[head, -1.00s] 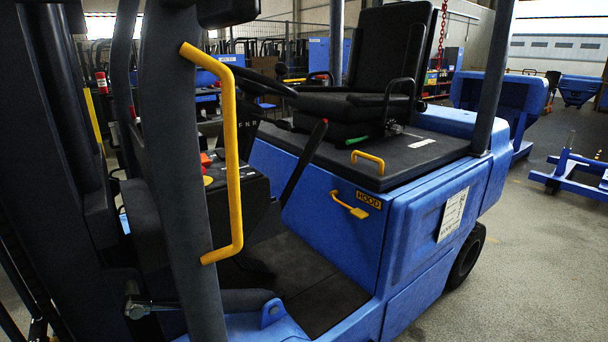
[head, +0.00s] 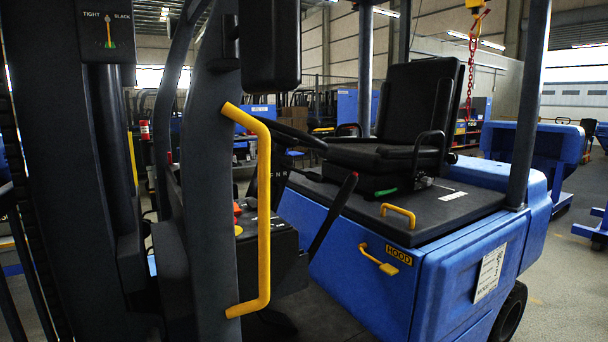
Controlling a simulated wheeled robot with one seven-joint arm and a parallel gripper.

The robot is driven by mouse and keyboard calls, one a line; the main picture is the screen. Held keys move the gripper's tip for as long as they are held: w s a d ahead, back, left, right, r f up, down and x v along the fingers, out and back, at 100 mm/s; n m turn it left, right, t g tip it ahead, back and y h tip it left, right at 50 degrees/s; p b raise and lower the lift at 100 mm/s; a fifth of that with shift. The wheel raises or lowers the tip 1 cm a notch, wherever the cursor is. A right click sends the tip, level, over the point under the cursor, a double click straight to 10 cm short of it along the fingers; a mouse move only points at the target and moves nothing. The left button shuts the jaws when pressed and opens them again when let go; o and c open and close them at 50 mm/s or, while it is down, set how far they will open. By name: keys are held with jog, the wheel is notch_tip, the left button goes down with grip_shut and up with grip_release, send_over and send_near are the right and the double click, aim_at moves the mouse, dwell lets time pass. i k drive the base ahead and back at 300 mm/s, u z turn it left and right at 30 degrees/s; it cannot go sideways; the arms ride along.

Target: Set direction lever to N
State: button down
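A blue forklift (head: 345,260) stands in front of me. Its F-N-R direction marking (head: 281,176) is on the dark steering column below the steering wheel (head: 290,134), partly behind the front post and small. I cannot make out the direction lever itself or its setting against the dark background. A separate long black lever (head: 331,217) with a red tip leans up beside the seat. My gripper is not in view.
A yellow grab handle (head: 264,210) on the dark front post (head: 210,200) stands between me and the cab. The black seat (head: 410,120) is behind. A TIGHT/BLACK gauge (head: 108,32) is at upper left. Open floor (head: 565,270) lies at right.

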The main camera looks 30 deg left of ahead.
aim_at(310, 176)
jog(key=u, duration=0.15)
jog(key=i, duration=0.75)
jog(key=u, duration=1.15)
